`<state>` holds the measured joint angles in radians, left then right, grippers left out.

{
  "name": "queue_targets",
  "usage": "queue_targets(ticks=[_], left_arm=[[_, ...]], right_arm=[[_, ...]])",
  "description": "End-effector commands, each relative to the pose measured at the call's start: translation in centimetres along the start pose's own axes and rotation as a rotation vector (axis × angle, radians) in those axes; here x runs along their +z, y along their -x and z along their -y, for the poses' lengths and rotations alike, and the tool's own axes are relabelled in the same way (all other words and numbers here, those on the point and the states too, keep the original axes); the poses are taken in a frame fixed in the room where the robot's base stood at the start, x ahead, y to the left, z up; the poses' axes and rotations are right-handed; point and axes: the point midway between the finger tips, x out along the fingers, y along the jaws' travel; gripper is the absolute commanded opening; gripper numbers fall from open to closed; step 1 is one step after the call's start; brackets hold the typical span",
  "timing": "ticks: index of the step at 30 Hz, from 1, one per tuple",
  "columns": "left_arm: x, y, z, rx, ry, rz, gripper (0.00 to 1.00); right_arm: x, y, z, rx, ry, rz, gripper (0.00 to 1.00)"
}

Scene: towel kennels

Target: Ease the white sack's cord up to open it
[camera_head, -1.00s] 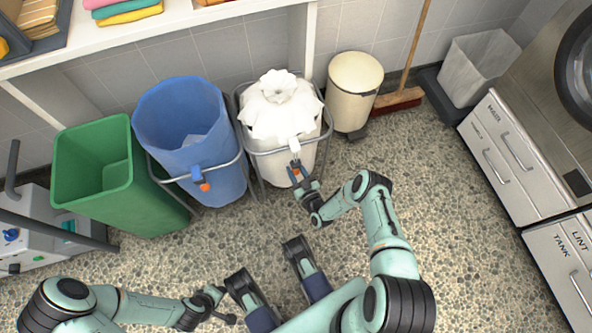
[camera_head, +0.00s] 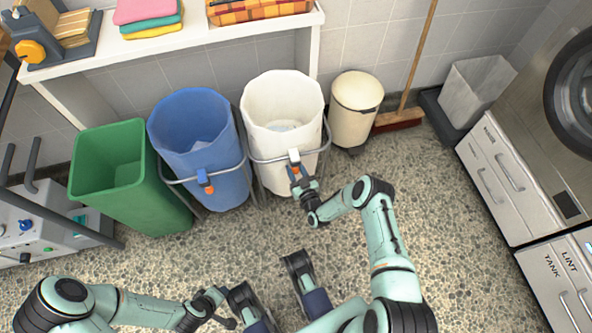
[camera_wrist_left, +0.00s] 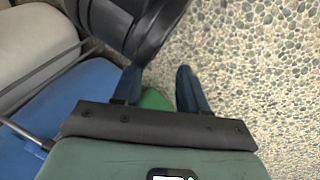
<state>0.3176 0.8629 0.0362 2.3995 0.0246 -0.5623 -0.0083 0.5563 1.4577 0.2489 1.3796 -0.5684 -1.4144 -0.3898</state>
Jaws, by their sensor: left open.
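The white sack (camera_head: 284,97) hangs in a grey metal frame with its mouth wide open and something pale inside. A white cord lock (camera_head: 294,156) with an orange end sits at its front rim. My right gripper (camera_head: 301,182) is at the orange end; whether its fingers are shut on it is too small to tell. My left gripper (camera_head: 222,306) is low in the head view, far from the sack. In the left wrist view its two blue fingers (camera_wrist_left: 160,88) are apart with nothing held between them.
A blue sack (camera_head: 195,130) and a green bin (camera_head: 117,170) stand left of the white sack. A cream pedal bin (camera_head: 354,105) stands close on its right, then a broom (camera_head: 398,118). A shelf (camera_head: 170,45) runs behind. The pebbled floor in front is open.

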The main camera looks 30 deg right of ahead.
Motion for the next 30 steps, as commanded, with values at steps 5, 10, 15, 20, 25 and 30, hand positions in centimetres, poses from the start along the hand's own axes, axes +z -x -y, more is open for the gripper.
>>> queue_targets(ticks=[5, 10, 15, 20, 25, 30], left_arm=[[0.0, 0.0, 0.0, -0.001, 0.000, 0.001, 0.43], [0.0, 0.0, 0.0, -0.001, 0.001, 0.001, 0.43], [0.2, 0.3, 0.0, 0.000, 0.000, 0.007, 0.43], [1.4, 1.3, -0.4, 0.002, -0.003, 0.042, 0.43], [3.0, 2.5, -0.8, 0.005, -0.007, 0.090, 0.43], [4.2, 3.5, -1.1, 0.007, -0.010, 0.127, 0.43]], right_arm=[[-0.5, -0.2, 0.0, 0.001, 0.001, -0.015, 0.58], [-0.4, -0.1, 0.0, 0.001, 0.000, -0.011, 0.58], [-0.3, 0.5, 0.0, 0.000, 0.000, -0.008, 0.58], [-0.4, 3.0, 0.0, 0.001, -0.002, -0.005, 0.58], [-0.4, 6.9, 0.0, 0.001, -0.001, -0.006, 0.58], [-0.3, 10.4, 0.0, 0.001, -0.001, -0.008, 0.58]])
